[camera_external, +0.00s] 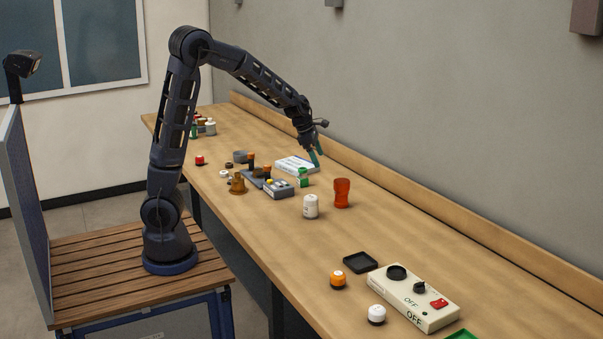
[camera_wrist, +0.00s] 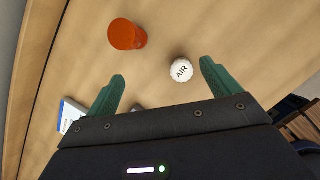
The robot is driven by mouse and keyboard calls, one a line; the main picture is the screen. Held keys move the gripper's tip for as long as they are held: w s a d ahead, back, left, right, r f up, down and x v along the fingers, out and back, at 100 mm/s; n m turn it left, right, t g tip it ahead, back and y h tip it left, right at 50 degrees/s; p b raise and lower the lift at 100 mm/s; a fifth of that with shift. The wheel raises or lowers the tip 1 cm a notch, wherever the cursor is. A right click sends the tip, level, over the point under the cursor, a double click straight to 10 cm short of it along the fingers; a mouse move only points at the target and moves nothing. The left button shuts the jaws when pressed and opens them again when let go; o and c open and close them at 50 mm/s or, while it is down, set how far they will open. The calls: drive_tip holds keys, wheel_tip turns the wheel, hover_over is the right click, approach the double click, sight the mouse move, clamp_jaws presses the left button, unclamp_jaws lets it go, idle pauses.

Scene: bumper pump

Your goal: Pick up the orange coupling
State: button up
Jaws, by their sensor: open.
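The orange coupling (camera_external: 342,193) is a red-orange piece with a narrowed waist, standing upright on the wooden bench right of a white capped bottle. In the wrist view the orange coupling (camera_wrist: 126,35) lies beyond the fingertips, left of centre. My gripper (camera_external: 316,157) is over the bench near a white and blue box, behind and left of the coupling. In the wrist view my gripper (camera_wrist: 158,77) has its two green fingers spread wide, with nothing held between them. The white cap marked AIR (camera_wrist: 181,70) shows between the fingers, nearer the right one.
The white bottle (camera_external: 311,206) stands close beside the coupling. The white and blue box (camera_external: 297,165), a green item (camera_external: 303,177) and a grey tray (camera_external: 278,189) are near my gripper. A control box (camera_external: 414,298) and an orange-topped cap (camera_external: 338,280) sit nearer the camera. Bench between is clear.

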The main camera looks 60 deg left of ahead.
sight(341, 181)
drive_tip(key=w+f+n, duration=0.2)
drive_tip(key=w, duration=0.1)
drive_tip(key=w+a+f+n+y, duration=0.1)
drive_tip(key=w+f+n, duration=0.1)
drive_tip(key=w+n, duration=0.1)
drive_tip(key=w+f+n+y, duration=0.1)
drive_tip(key=w+f+n, duration=0.2)
drive_tip(key=w, duration=0.1)
drive_tip(key=shift+a, duration=0.25)
drive_tip(key=x, duration=1)
drive_tip(key=shift+w+a+f, duration=0.1)
drive_tip(key=shift+w+f, duration=0.15)
drive_tip(key=shift+w, duration=0.05)
drive_tip(key=shift+c, duration=0.2)
drive_tip(key=shift+r+t, duration=0.1)
drive_tip(key=shift+t, duration=0.2)
drive_tip(key=c, duration=1.2)
